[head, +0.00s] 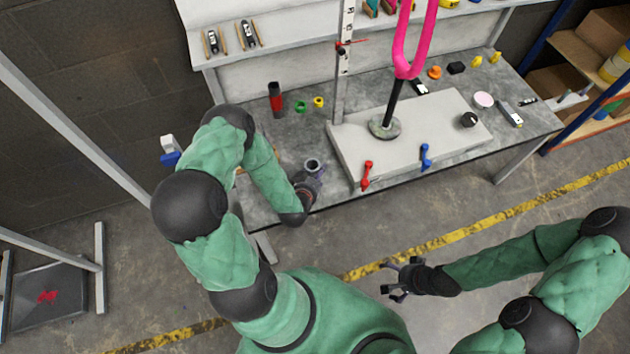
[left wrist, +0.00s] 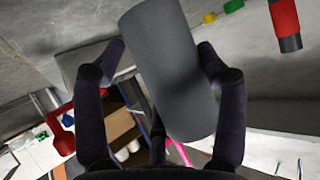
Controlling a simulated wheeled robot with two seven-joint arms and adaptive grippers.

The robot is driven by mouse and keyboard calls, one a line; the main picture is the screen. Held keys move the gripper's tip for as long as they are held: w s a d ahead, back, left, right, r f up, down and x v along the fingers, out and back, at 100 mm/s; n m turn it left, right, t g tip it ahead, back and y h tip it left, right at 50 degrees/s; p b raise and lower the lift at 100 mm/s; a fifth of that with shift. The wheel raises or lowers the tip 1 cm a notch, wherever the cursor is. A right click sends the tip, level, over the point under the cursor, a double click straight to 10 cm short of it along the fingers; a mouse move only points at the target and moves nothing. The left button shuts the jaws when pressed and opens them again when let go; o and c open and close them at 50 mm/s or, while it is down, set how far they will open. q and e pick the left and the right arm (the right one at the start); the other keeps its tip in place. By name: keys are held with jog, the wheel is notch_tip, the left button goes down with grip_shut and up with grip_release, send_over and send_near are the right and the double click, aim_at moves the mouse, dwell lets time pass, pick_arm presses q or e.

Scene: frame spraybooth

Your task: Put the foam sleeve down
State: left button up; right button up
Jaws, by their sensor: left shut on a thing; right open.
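The foam sleeve (head: 313,165) is a dark grey tube with an open round end facing up in the head view. It also shows in the left wrist view (left wrist: 170,70), lying between the two dark fingers. My left gripper (head: 312,178) is shut on it near the front left edge of the grey bench top (head: 262,195). I cannot tell whether the sleeve touches the bench. My right gripper (head: 392,280) is open and empty over the floor in front of the bench.
A pale plate (head: 355,150) with red (head: 367,175) and blue (head: 426,157) levers lies right of the sleeve. A magenta frame (head: 412,45) stands on its post. A red-and-black cylinder (head: 275,98), green ring (head: 300,106) and yellow ring (head: 319,102) stand behind. Bare bench lies between.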

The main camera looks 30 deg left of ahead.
pick_arm(q)
jog(key=shift+f+b, duration=0.45)
jog(key=shift+f, duration=0.75)
jog(key=shift+s+f, duration=0.1)
jog(key=o, duration=1.2)
jog(key=shift+o, duration=0.2)
jog(key=shift+s+d+r, duration=0.1)
jog(key=shift+s+r, duration=0.05)
jog(key=shift+r, duration=0.1)
jog(key=p+v, duration=0.4)
jog(key=v, duration=0.7)
jog(key=d+f+g+h, duration=0.4)
jog(key=d+g+h, duration=0.15)
jog(key=d, duration=0.35)
jog(key=s+d+g, duration=0.5)
jog(key=s+d, duration=0.2)
jog(key=shift+d+f+g+h, duration=0.2)
jog(key=shift+f+g+h, duration=0.15)
jog(key=shift+h, duration=0.1)
